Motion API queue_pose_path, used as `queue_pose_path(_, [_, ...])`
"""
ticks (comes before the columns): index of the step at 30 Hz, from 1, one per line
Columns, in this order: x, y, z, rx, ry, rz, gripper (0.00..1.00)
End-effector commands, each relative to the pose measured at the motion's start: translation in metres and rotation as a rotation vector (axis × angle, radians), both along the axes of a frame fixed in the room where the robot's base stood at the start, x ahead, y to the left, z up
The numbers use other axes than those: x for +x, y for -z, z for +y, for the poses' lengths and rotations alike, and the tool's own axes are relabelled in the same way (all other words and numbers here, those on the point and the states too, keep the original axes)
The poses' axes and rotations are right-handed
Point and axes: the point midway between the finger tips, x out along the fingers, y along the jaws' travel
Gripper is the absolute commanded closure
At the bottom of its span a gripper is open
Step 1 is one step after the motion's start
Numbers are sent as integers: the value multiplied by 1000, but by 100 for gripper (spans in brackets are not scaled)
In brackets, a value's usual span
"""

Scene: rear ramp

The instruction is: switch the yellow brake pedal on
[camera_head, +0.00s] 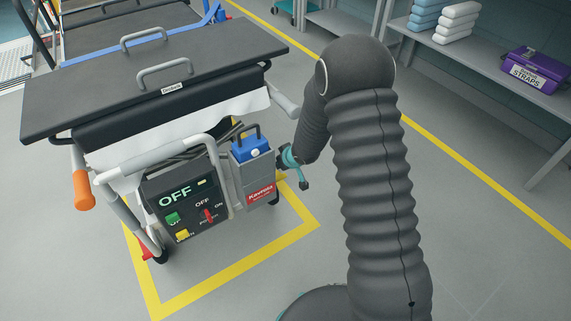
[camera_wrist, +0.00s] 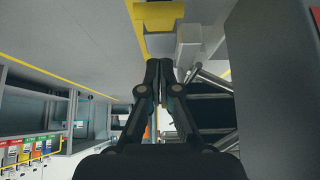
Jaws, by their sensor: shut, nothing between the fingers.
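The yellow brake pedal (camera_wrist: 157,16) shows at the top of the wrist view as a broad yellow plate beside a pale grey block (camera_wrist: 189,42). My gripper (camera_wrist: 158,64) is shut and empty, its fingertips together just below the pedal in that picture. A gap shows between the tips and the pedal; the depth between them is hard to judge. In the head view my gripper (camera_head: 303,184) is partly hidden by my arm, low beside the right end of the trolley. A bit of yellow there cannot be told from the floor line.
The trolley (camera_head: 150,75) has a dark top and a control panel (camera_head: 185,205) reading OFF. A blue-topped box (camera_head: 252,150) is beside the panel. Shelves (camera_head: 480,55) with a purple case (camera_head: 536,70) stand at right. Grey floor is open between.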

Motion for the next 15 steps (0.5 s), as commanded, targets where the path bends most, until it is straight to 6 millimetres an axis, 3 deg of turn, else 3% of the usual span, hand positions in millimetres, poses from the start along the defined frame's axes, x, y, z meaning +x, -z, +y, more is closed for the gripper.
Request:
queue_pose_path(3, [10,21,7,0,1,1,100])
queue_pose_path(6, [8,37,5,1,2,3,100])
queue_pose_path(15, [5,56,3,0,0,0,100])
